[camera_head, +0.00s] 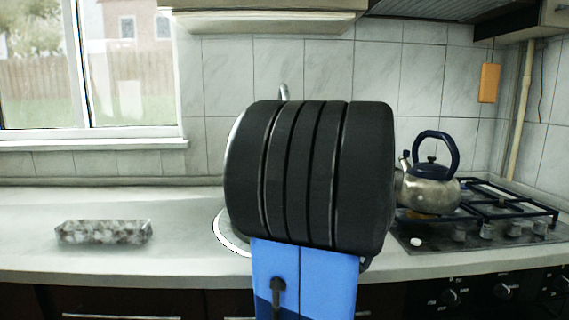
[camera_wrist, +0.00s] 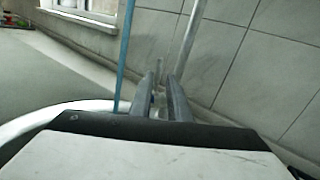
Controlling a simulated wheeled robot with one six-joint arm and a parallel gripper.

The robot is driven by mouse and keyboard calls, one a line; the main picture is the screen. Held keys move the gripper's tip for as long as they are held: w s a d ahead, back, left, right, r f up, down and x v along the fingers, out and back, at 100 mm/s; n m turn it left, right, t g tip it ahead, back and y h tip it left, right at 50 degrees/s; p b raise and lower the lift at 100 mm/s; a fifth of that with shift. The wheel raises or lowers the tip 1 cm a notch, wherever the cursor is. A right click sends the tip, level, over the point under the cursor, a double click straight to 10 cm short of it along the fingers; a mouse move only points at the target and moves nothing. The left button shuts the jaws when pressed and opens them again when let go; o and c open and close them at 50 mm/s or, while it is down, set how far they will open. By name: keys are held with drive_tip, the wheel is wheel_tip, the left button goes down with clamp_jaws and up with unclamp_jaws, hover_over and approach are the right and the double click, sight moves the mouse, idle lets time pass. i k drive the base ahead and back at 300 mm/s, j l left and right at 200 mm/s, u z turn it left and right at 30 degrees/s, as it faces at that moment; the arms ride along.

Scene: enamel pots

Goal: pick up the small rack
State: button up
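I cannot make out a clear small rack in either view. A low, long grey-and-white mottled piece (camera_head: 103,232) lies on the counter at the left in the head view; I cannot tell whether it is the rack. My arm fills the middle of the head view and hides my gripper there. In the wrist view two grey fingers of my gripper (camera_wrist: 160,82) point away over the sink area. I see nothing clearly held between them, and how far apart they are is unclear. The mottled piece is well to the left of my arm.
A steel kettle (camera_head: 432,190) with a dark handle stands on the gas hob (camera_head: 490,232) at the right. The round sink rim (camera_head: 226,236) shows partly behind my arm. The counter (camera_head: 190,255) is clear around the mottled piece. A tiled wall (camera_head: 230,75) closes the back.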

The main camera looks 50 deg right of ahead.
sight(83, 231)
drive_tip(key=j, duration=1.25)
